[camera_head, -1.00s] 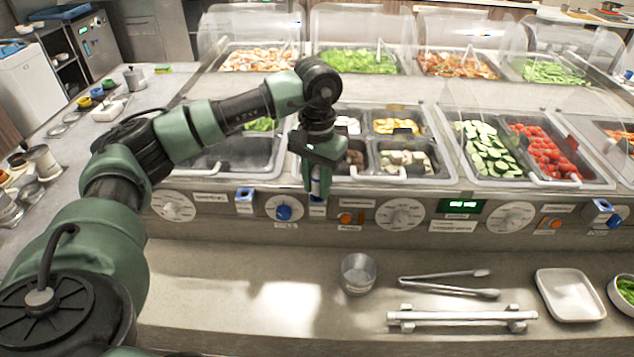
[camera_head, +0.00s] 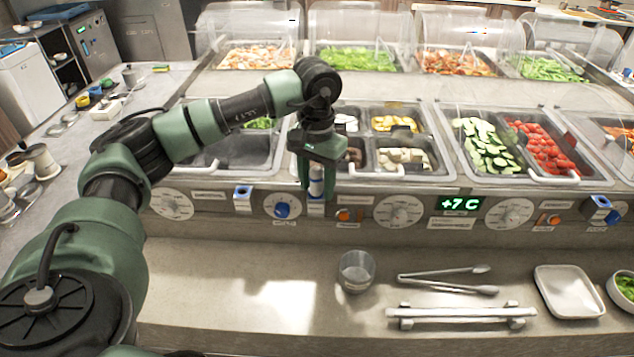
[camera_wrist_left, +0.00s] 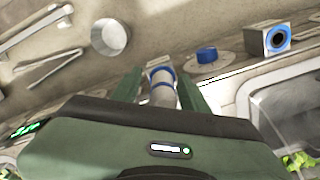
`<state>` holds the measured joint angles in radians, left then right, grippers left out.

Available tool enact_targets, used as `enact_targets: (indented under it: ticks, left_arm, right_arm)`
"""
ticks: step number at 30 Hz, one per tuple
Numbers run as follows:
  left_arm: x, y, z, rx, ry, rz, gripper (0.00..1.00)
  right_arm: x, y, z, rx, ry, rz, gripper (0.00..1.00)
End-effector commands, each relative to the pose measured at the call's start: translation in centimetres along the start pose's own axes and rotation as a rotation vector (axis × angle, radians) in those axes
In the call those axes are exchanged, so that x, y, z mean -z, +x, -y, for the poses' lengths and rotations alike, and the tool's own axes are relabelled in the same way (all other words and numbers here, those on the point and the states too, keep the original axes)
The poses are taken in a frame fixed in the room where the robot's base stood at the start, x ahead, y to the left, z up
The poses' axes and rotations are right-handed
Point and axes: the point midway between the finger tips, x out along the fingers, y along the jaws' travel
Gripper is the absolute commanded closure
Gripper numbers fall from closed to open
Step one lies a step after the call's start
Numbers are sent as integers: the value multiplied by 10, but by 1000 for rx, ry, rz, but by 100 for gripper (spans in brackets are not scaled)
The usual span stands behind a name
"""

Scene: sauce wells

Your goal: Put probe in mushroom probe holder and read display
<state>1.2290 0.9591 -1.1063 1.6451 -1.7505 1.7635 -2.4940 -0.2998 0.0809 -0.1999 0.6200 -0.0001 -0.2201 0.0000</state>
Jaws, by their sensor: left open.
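The probe (camera_head: 316,180), a pale cylinder with blue bands, stands upright at the panel below the pan of brown pieces, possibly mushrooms (camera_head: 354,156). Its lower end is at a small blue-and-white holder (camera_head: 316,208); how deep it sits is hidden. My left gripper (camera_head: 317,185) is open, with its green fingers on either side of the probe. In the left wrist view the probe (camera_wrist_left: 162,88) shows between the spread fingers (camera_wrist_left: 160,92). The display (camera_head: 461,204) reads +7 C in green. My right gripper is not in view.
An empty blue holder (camera_head: 243,198) and a blue knob (camera_head: 282,210) are left of the probe. Dials and orange buttons line the panel. A metal cup (camera_head: 356,270), tongs (camera_head: 450,282), a rack (camera_head: 462,313) and a white tray (camera_head: 569,292) lie on the front ledge.

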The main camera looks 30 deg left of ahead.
Motion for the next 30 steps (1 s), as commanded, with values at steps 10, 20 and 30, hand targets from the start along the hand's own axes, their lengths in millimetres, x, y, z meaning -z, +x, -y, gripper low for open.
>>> enact_targets:
  ticks: [10,20,30]
  left_arm:
    - [1,-2,4,7,-8,-5,49]
    - [2,-46,0,2,-3,-8,49]
    - [0,-79,-1,2,-2,-2,49]
  right_arm:
    - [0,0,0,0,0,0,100]
    - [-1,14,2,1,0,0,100]
    - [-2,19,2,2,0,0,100]
